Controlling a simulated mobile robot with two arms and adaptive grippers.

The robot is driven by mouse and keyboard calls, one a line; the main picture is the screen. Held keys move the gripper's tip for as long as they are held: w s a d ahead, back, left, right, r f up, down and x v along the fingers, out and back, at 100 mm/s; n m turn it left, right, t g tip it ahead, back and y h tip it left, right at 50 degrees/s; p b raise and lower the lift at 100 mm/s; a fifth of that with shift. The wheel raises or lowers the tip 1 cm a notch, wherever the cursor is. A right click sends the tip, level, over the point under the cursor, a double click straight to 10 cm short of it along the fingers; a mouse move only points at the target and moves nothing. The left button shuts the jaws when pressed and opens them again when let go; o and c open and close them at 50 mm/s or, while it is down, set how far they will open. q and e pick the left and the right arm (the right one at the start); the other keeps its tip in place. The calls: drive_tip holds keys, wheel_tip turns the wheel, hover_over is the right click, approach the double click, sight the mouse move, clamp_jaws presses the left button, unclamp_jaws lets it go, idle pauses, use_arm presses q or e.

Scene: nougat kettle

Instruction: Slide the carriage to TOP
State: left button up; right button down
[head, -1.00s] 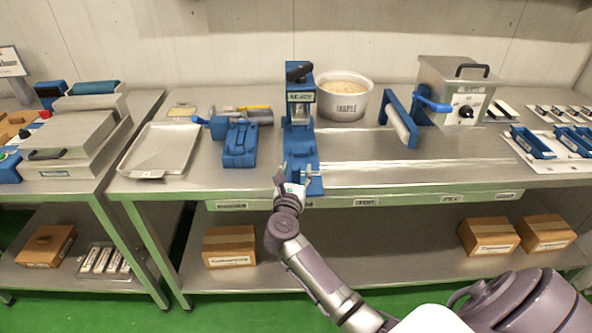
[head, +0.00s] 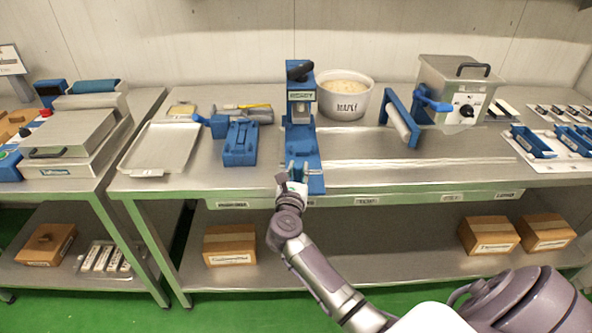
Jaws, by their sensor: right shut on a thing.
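A blue upright device (head: 301,135) stands at the middle of the table, with a column, a black knob (head: 299,71) on top and a long blue base (head: 312,160) reaching to the front edge. I cannot clearly make out which part is the carriage. My right gripper (head: 297,175) is at the front end of this base, shut on a small metal handle there. The fingers cover most of the handle, so the exact grip is hidden. My left gripper is not in view.
A white tub (head: 345,96) stands right behind the device. A blue block (head: 240,145) and a metal tray (head: 160,148) lie to its left. A blue-framed roller (head: 400,120) and a steel box (head: 455,90) stand to the right.

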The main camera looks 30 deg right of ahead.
drive_tip(key=s+d+p, duration=0.1)
drive_tip(key=s+d, duration=0.4)
drive_tip(key=d, duration=0.3)
drive_tip(key=s+d+p, duration=0.2)
drive_tip(key=s+d, duration=0.3)
drive_tip(key=d, duration=0.3)
drive_tip(key=shift+s+d, duration=0.2)
drive_tip(key=shift+d, duration=0.2)
drive_tip(key=c, duration=0.9)
unclamp_jaws()
drive_tip(key=shift+a, duration=0.1)
drive_tip(key=v, duration=1.2)
